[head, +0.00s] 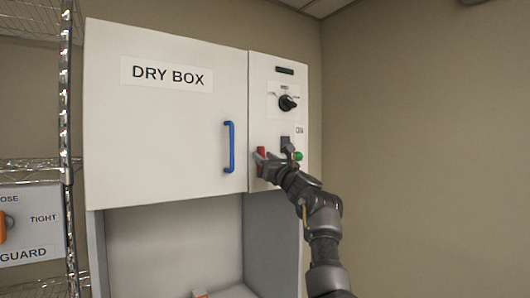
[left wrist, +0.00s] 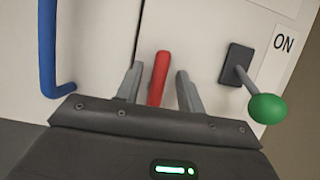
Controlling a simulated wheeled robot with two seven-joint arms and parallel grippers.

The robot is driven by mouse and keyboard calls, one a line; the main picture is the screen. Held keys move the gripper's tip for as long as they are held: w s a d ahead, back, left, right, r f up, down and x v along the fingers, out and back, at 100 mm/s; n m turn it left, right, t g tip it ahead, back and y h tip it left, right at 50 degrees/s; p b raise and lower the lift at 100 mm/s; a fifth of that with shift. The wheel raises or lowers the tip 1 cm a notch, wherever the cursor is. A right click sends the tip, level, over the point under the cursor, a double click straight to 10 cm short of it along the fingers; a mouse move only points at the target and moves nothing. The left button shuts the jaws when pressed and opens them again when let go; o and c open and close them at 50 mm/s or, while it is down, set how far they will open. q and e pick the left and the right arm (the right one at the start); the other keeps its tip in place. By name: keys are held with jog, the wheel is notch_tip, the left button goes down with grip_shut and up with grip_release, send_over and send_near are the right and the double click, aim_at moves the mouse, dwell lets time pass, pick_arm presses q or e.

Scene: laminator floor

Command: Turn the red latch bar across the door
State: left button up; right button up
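The red latch bar (head: 261,155) is on the control panel, just right of the seam beside the door (head: 165,120). It stands roughly upright, alongside the seam. In the left wrist view the red bar (left wrist: 159,78) is between the two grey fingers of my left gripper (left wrist: 159,86), with a gap on each side. My left gripper (head: 266,164) is open around the bar, close to the panel, and partly hides it in the head view. The DRY BOX door is shut. My right gripper is not in view.
A lever with a green knob (left wrist: 268,107) is close right of the left gripper, near an ON label. A blue door handle (head: 230,147) is to the left. A black rotary knob (head: 288,103) is above. A wire shelf (head: 66,110) stands at far left.

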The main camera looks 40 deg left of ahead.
pick_arm(q)
jog(key=shift+c, duration=0.5)
grip_shut()
